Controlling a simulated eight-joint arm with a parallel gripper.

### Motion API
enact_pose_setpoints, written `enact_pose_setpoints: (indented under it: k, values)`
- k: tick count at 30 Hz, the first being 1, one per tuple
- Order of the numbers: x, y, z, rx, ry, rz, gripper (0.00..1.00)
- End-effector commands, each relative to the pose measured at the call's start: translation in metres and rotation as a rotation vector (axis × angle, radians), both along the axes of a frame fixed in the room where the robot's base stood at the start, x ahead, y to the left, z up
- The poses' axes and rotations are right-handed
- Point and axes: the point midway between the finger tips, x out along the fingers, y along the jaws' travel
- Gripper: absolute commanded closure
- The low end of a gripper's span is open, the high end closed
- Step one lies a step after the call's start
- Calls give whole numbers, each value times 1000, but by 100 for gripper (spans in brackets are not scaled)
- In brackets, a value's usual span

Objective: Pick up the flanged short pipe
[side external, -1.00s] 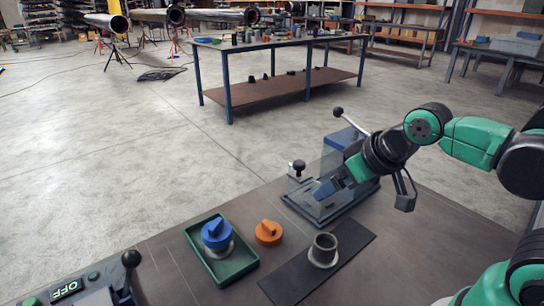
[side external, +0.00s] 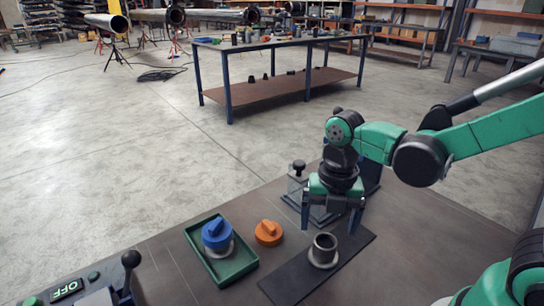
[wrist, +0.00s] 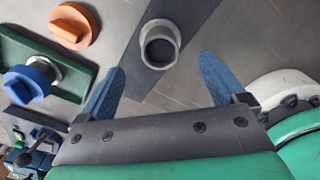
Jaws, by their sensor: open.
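The flanged short pipe (side external: 324,249) is a grey open-topped cylinder on a wider flange. It stands upright on a black mat (side external: 294,280) on the table. My gripper (side external: 331,222) is open and empty, pointing down, above and just behind the pipe in the side external view. In the wrist view the pipe (wrist: 160,45) shows its open mouth, ahead of my two blue fingers (wrist: 160,85) and roughly centred between them. Nothing touches the pipe.
An orange knobbed cap (side external: 268,233) lies left of the mat. A green tray (side external: 228,274) holds a blue knobbed cap (side external: 216,233) on a grey flanged part. A clear-sided fixture (side external: 296,182) stands behind my gripper. A control panel (side external: 66,291) with a lever is at front left.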

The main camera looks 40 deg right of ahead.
Motion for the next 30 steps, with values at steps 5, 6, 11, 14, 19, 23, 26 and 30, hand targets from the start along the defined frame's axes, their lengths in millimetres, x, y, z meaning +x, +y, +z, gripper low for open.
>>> enact_pose_setpoints:
  k: [5, 6, 11, 14, 19, 23, 26, 30]
  values:
    - [0, 0, -10, -1, 6, 28, 10]
    - [0, 0, -14, -1, 6, 28, 10]
    - [0, 0, -32, -1, 5, 26, 10]
    - [1, 0, -42, -1, 5, 25, 10]
    - [0, 0, -52, 0, 4, 25, 10]
    - [0, 0, -56, 0, 4, 24, 10]
    - [0, 0, -56, 0, 4, 24, 10]
    - [0, 0, -56, 0, 4, 24, 10]
